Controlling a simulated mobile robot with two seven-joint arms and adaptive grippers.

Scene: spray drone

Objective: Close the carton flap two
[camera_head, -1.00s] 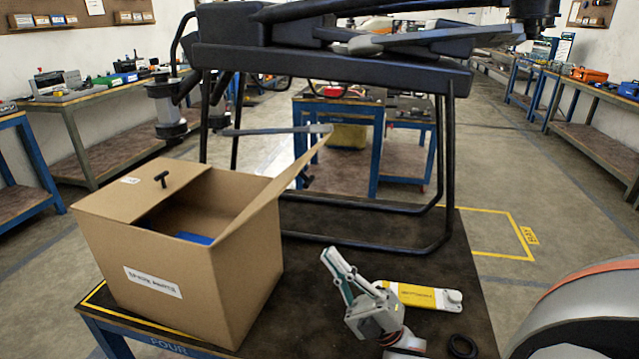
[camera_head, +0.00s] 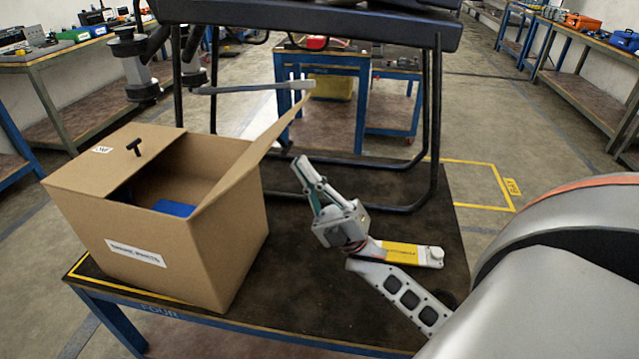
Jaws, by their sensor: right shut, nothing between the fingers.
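The cardboard carton (camera_head: 160,235) stands on the left of the dark table, with a printed label on its front. Its left flap (camera_head: 120,155) lies flat over the left part of the opening and carries a small black T-shaped handle. Its right flap (camera_head: 262,145) stands up and leans outward to the right, so the right part of the opening is uncovered. A blue item (camera_head: 173,208) shows inside. My right gripper (camera_head: 302,163) is shut and empty, to the right of the carton and apart from the raised flap. My left gripper is not in view.
A yellow and white device (camera_head: 408,253) lies on the table (camera_head: 330,300) behind my right forearm. The drone's black landing frame (camera_head: 437,130) stands at the back of the table. The table front between carton and arm is clear.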

